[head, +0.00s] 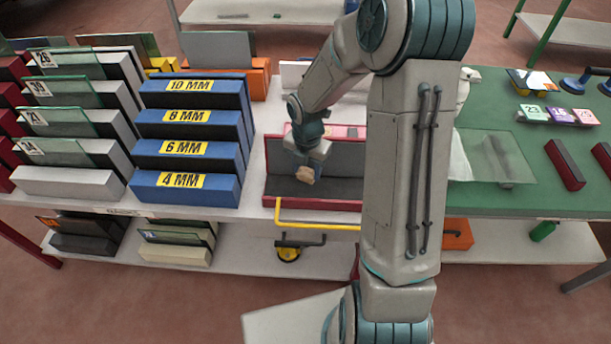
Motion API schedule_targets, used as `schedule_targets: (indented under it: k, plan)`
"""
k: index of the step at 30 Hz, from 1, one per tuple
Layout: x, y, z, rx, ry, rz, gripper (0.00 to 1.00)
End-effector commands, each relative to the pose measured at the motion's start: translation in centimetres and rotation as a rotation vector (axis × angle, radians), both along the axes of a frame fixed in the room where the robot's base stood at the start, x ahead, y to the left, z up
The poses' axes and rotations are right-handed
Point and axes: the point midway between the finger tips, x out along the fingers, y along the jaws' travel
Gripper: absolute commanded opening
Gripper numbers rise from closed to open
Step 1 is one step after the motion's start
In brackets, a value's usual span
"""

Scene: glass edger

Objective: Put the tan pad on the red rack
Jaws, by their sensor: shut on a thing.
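The tan pad (305,175) is small and held at the tip of my gripper (308,165). My gripper is shut on it; the fingers are small and partly hidden by the wrist. The red rack (310,205) is a low red frame with a dark grey bed, on the white bench in the middle of the view. The pad appears over the left part of the rack's bed. I cannot tell whether it touches the bed. My arm hides the right end of the rack.
A blue stepped rack (190,195) with size labels stands close on the left, beside a white stepped rack (70,183) holding glass sheets. A yellow bar (310,226) runs along the front of the red rack. A green table (490,203) with glass and dark red blocks lies right.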

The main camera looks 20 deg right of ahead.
Motion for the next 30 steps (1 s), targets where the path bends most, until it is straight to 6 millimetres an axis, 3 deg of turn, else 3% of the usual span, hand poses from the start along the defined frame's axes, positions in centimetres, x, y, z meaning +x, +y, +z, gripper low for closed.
schedule_targets:
  k: [3, 8, 16, 28, 29, 30]
  plan:
    - [1.3, 0.3, -0.8, 0.0, 0.0, -0.001, 0.23]
    - [1.7, 0.4, -1.3, -0.001, 0.001, 0.0, 0.23]
    - [1.7, 0.4, -4.8, -0.001, 0.002, 0.001, 0.23]
    - [1.7, 0.3, -5.5, 0.0, 0.0, -0.001, 0.23]
    - [1.7, 0.3, -5.3, -0.001, -0.001, -0.001, 0.52]
    - [1.7, 0.3, -5.3, -0.001, -0.001, -0.001, 0.63]
